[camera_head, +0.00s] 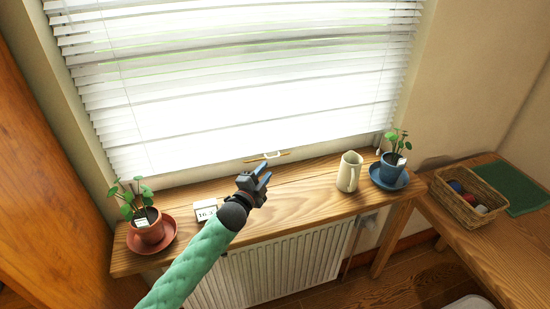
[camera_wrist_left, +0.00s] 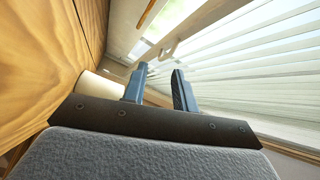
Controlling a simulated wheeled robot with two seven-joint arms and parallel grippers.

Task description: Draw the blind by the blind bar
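The white slatted blind (camera_head: 240,75) hangs across the window in the head view, its lowest slats near the sill. Low at its middle is a short brown bar with a white handle (camera_head: 267,156). A pale handle-like part also shows beyond the fingers in the left wrist view (camera_wrist_left: 170,49), where the blind slats (camera_wrist_left: 255,65) fill the right. My left gripper (camera_head: 262,182) is over the wooden sill, just below and in front of the handle, apart from it. Its two fingers (camera_wrist_left: 160,88) are spread with nothing between them. My right gripper is not in view.
On the wooden sill (camera_head: 295,193) stand a potted plant (camera_head: 148,226) at left, a small date block (camera_head: 206,212), a cream jug (camera_head: 349,171) and a blue-potted plant (camera_head: 391,167). A radiator (camera_head: 285,265) is below. A basket (camera_head: 468,198) sits on the right bench.

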